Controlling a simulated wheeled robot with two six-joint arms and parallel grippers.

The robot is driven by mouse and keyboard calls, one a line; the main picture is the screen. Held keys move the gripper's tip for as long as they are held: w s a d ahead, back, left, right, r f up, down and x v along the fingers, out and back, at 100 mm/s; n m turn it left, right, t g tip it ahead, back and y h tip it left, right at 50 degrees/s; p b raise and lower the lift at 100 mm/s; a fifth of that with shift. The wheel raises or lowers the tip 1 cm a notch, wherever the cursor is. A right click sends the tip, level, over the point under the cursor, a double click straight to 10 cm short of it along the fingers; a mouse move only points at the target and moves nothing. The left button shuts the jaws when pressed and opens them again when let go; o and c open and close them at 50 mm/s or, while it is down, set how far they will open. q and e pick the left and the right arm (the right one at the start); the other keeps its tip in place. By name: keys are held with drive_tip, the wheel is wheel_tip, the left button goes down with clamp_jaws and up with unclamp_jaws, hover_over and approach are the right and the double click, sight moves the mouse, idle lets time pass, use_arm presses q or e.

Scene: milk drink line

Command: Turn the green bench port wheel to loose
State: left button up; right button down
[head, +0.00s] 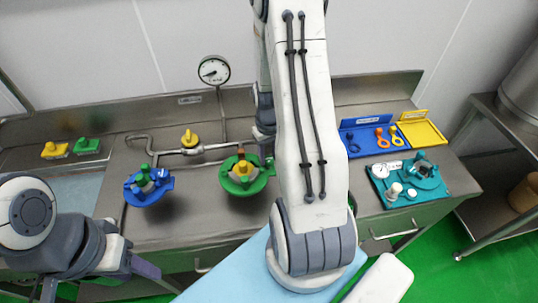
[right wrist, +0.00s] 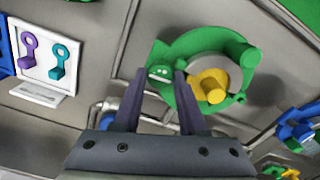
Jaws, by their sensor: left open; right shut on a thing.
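The green bench port wheel (head: 246,184) sits on the steel bench near the middle, with a yellow part on top. It also shows large in the right wrist view (right wrist: 205,45), with a marked lug, a grey part and a yellow peg. My right gripper (right wrist: 160,85) is at the wheel, with the lug between its fingertips, and is shut on it. In the head view my right arm covers the bench just right of the wheel. My left gripper (head: 100,278) is open and empty at the lower left, apart from the ports.
A blue port (head: 147,190) stands left of the green one, with a yellow valve (head: 190,138) and pipes behind. A gauge (head: 214,70) stands at the back. A blue tray (head: 358,143), a yellow tray (head: 422,133) and a teal tray (head: 382,199) are at right.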

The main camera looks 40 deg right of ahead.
sight(269, 158)
drive_tip(key=n, duration=0.5)
drive_tip(key=shift+s, duration=0.1)
idle(0.5)
drive_tip(key=shift+c, duration=2.3)
unclamp_jaws()
drive_tip(key=shift+r+b, duration=0.3)
drive_tip(key=shift+r, duration=0.3)
wheel_tip(269, 158, up, 9)
drive_tip(key=b, duration=0.1)
drive_tip(key=shift+r, duration=0.2)
